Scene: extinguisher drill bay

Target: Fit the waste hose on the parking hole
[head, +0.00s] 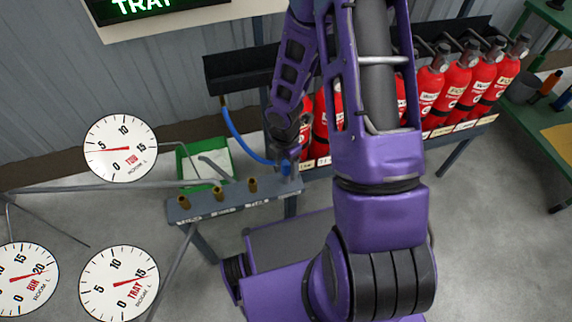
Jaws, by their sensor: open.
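A blue hose (236,136) hangs from the dark trough at the back wall and curves down to the right end of a grey rail. I take it for the waste hose; no name shows on it. Its blue end (286,169) is at the rail's right end, just below my gripper (287,158). My gripper is open; its fingers are small and partly hidden, so contact with the hose end is unclear. The grey rail (205,207) bears several upright brass fittings (218,194) and small labels too small to read. I cannot tell which spot is the parking hole.
A green tray (184,170) with a white sheet lies behind the rail. Red extinguishers (457,83) stand on a rack to the right, partly behind my arm. Dials (120,148) stand at left, with thin grey pipes near them. Grey floor is clear at lower right.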

